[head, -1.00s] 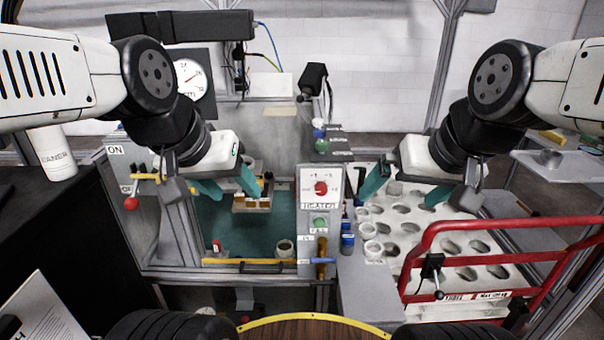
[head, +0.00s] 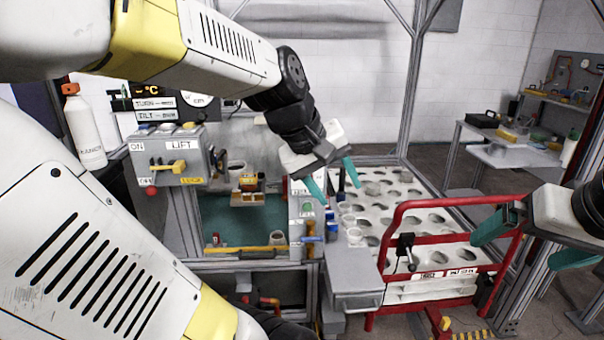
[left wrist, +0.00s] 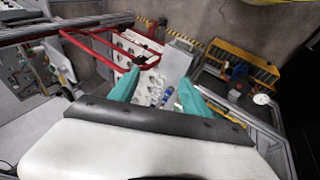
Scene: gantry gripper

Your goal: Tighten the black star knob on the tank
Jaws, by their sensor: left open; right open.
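I cannot make out a black star knob with certainty in either view. A teal-floored basin (head: 230,232), which may be the tank, lies left of centre in the head view, with a small block fixture (head: 249,190) in it. My left gripper (head: 333,182) is open and empty, above and in front of the control post (head: 308,210), hiding its upper part. Its open fingers also show in the left wrist view (left wrist: 157,92). My right gripper (head: 530,243) is open and empty at the right, beside the red frame.
A white rack with round holes (head: 400,195) stands right of the post, behind a red tubular frame (head: 460,200) with a black lever unit (head: 406,246). A LIFT box (head: 178,160) with a yellow handle stands at left. A grey ledge (head: 353,270) is clear.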

